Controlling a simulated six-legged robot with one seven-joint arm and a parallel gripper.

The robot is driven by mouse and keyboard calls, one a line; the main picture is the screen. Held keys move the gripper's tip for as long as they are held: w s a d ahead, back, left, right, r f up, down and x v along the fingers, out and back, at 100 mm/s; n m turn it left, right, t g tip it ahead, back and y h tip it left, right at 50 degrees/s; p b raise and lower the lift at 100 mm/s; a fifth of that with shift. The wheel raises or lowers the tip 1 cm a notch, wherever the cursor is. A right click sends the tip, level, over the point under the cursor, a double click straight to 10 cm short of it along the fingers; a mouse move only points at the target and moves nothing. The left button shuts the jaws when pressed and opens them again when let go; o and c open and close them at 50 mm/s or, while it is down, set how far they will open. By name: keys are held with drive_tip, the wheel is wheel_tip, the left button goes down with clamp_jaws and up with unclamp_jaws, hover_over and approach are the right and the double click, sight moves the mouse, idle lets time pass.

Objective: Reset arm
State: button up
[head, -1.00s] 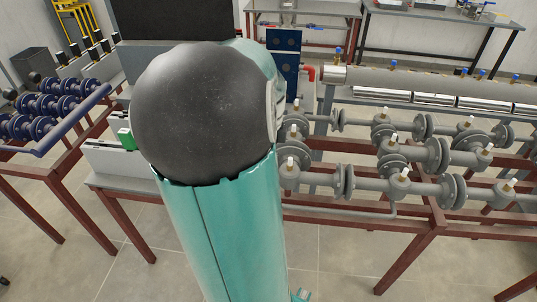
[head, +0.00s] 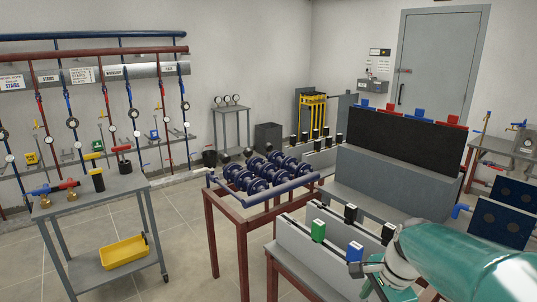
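My arm, teal with grey joints, comes in from the lower right of the head view and reaches toward the left. Its end, with what looks like my gripper (head: 374,277), is low at the right, in front of a grey bench with green and blue blocks. The fingers are small and partly hidden by the arm and the frame edge, so their opening cannot be told. No held object can be made out.
A red-framed stand (head: 240,225) with blue flanged pipes is left of my arm. A grey cart (head: 110,195) with a yellow tray (head: 123,252) stands farther left. A large grey cabinet (head: 392,185) is behind the arm. Tiled floor (head: 185,240) is open between cart and stand.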

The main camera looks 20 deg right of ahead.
drive_tip(key=a+r+n+t, duration=0.1)
drive_tip(key=a+r+n, duration=0.2)
drive_tip(key=a+n, duration=0.6)
drive_tip(key=s+a+r+n+t, duration=0.1)
drive_tip(key=a+r+n+t, duration=0.1)
drive_tip(key=a+n, duration=0.8)
drive_tip(key=shift+s+a+r+h, duration=0.35)
drive_tip(key=shift+a+r, duration=0.45)
drive_tip(key=shift+a, duration=1.1)
drive_tip(key=shift+o, duration=0.2)
drive_tip(key=shift+w, duration=0.1)
